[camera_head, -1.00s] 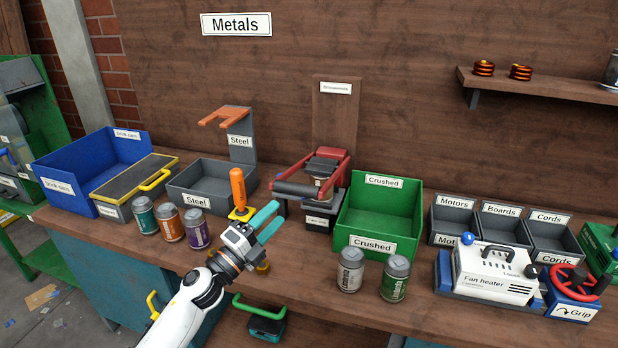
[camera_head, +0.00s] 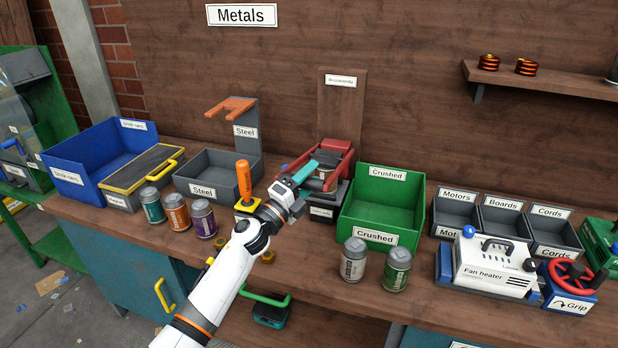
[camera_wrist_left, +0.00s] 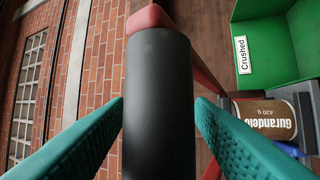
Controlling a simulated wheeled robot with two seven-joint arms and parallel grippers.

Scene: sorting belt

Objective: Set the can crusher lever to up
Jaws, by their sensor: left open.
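The can crusher (camera_head: 322,183) stands at the back of the bench, left of the green Crushed bin. Its lever has red arms (camera_head: 336,150) and a thick black grip bar (camera_wrist_left: 160,100). My left gripper (camera_head: 308,172) is at the crusher's front and covers much of the lever in the head view. In the left wrist view the teal fingers (camera_wrist_left: 160,112) are open on either side of the black bar, with no clear closing on it. A brown labelled can (camera_wrist_left: 266,118) lies in the crusher beyond. My right gripper is not in view.
The green Crushed bin (camera_head: 370,205) is close on the right. Several cans stand along the front of the bench. The grey Steel bin (camera_head: 215,192) is to the left.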

